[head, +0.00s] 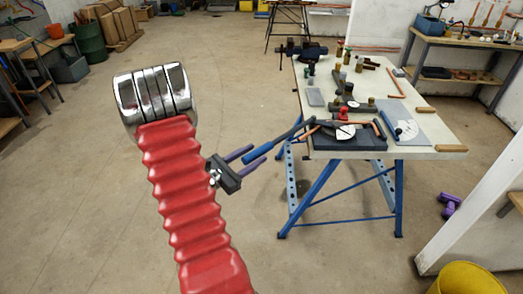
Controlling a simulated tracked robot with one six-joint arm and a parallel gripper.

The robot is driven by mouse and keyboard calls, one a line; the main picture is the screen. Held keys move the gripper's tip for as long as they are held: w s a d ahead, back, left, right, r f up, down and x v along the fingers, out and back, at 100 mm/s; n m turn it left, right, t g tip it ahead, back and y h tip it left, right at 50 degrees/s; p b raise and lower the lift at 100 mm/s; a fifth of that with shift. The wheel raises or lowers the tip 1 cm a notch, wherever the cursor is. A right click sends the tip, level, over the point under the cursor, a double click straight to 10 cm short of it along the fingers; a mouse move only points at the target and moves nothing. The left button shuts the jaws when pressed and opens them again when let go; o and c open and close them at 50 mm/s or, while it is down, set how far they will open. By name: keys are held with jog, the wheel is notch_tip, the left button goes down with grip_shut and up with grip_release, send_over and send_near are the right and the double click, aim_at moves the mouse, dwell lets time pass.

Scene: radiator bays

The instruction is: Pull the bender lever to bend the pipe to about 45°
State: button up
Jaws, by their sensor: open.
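The bender (342,131) stands on a dark base plate (365,143) at the near edge of the workbench, with a white round face. Its lever (285,136) has a long blue handle that points left and toward me, past the bench edge. A copper-coloured pipe (321,123) shows at the bender; its bend angle is too small to tell. My gripper (259,152) has two purple fingers, open and pointing right. In the head view the lever's free end lies between the fingers. I cannot tell whether they touch it.
The workbench (450,148) has blue folding legs (318,197) and carries a vise (305,48), fittings and a grey board (405,120). A white partition (480,200) and a yellow bucket (468,278) are at the right. The floor left of the bench is clear.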

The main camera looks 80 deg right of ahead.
aim_at(261, 150)
jog(key=shift+x, duration=2.1)
jog(key=shift+c, duration=0.7)
grip_shut()
